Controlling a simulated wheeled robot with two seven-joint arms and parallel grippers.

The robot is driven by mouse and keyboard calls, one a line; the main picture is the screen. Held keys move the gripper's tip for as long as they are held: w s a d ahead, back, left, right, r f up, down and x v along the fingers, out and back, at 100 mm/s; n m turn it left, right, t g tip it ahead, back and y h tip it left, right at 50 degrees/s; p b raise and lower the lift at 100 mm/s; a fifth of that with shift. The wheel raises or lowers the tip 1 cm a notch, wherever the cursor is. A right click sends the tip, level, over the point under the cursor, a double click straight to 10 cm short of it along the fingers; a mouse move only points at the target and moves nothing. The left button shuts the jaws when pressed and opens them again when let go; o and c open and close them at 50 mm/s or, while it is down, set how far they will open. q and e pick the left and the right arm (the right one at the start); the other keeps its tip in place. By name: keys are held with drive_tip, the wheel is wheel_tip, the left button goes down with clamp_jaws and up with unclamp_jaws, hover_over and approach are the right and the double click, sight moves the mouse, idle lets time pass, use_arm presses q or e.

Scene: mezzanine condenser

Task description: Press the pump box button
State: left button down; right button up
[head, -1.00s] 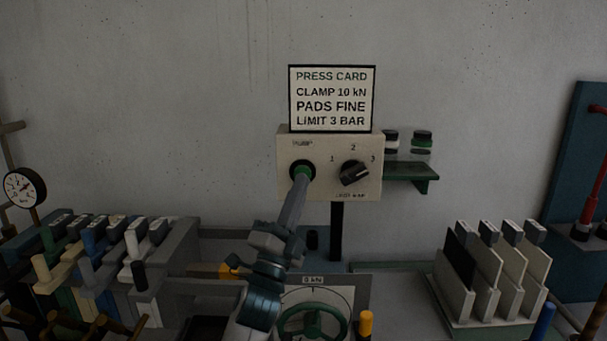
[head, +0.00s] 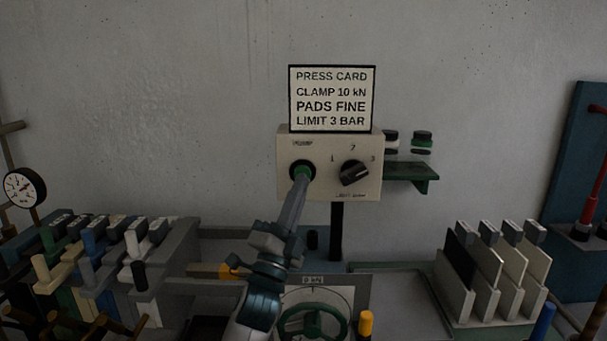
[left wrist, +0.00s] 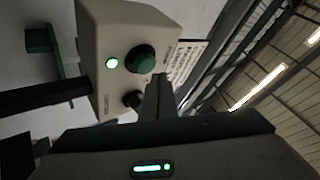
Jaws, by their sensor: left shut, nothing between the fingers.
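The beige pump box (head: 328,190) stands on a black post below the press card. Its green button (head: 303,171) sits in a dark ring on the left of the face, with a black dial (head: 354,172) to its right. My left gripper (head: 300,181) is shut and empty, its tip just in front of and below the button. In the left wrist view, the green button (left wrist: 140,58) is beside the fingertips (left wrist: 159,78), and a lit pale-green lamp (left wrist: 112,63) shows on the box. Whether the tip touches the button I cannot tell. My right gripper is out of view.
The press card (head: 332,98) is above the box. A green shelf (head: 411,172) with small jars is to the right. A green handwheel (head: 313,321) is below, a rack of pale plates (head: 497,270) at right, coloured blocks (head: 95,250) and a gauge (head: 24,187) at left.

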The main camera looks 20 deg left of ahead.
use_arm(q)
drive_tip(key=shift+w+a, duration=0.15)
drive_tip(key=shift+w, duration=0.35)
drive_tip(key=shift+w+a, duration=0.15)
drive_tip(key=shift+w, duration=0.35)
idle(1.4)
drive_tip(key=shift+s, duration=0.15)
drive_tip(key=shift+s+d, duration=0.25)
drive_tip(key=shift+s, duration=0.6)
drive_tip(key=s+d+p, duration=0.1)
drive_tip(key=s+p, duration=0.1)
drive_tip(key=s, duration=0.4)
drive_tip(key=shift+d, duration=0.35)
drive_tip(key=shift+w, duration=0.1)
